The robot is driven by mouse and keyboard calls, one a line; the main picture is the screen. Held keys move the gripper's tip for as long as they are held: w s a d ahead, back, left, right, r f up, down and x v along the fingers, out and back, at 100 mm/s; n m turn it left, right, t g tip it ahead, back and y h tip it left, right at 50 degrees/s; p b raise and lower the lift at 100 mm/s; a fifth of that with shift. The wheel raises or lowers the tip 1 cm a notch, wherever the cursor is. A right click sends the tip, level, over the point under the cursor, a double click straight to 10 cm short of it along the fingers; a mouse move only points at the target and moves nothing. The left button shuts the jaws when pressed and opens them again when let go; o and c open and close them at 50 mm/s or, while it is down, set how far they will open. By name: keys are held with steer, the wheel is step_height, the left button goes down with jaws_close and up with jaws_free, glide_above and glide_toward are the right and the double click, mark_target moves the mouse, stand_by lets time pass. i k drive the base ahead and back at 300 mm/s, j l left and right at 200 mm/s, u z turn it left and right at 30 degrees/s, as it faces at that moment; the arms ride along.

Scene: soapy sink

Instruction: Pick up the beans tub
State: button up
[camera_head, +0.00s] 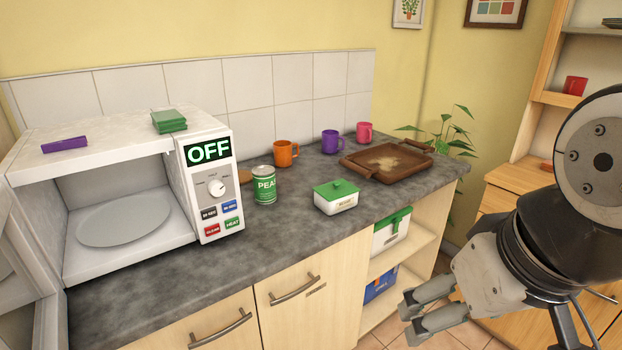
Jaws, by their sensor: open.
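A small white tub with a green lid (337,199) sits on the grey countertop. Its front label is too small to read clearly; it may be the beans tub. A larger white container with a green lid (390,233) stands on the open shelf below the counter. My gripper (408,322) is at the lower right, in front of the counter and below its top. Its two fingers are apart with nothing between them. It is well apart from both containers.
A green PEAS can (264,187) stands left of the small tub, beside the open microwave (212,190). A brown tray (384,164) lies behind it to the right. Orange (286,153), purple (331,141) and pink (364,133) mugs line the back. The counter's front is clear.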

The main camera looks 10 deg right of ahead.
mark_target(332, 208)
steer(key=i+l, duration=0.2)
steer(key=i, duration=0.25)
steer(key=i+l+z, duration=0.1)
steer(key=i, duration=0.4)
steer(key=i+l, duration=0.2)
steer(key=i, duration=0.25)
steer(key=z, duration=0.05)
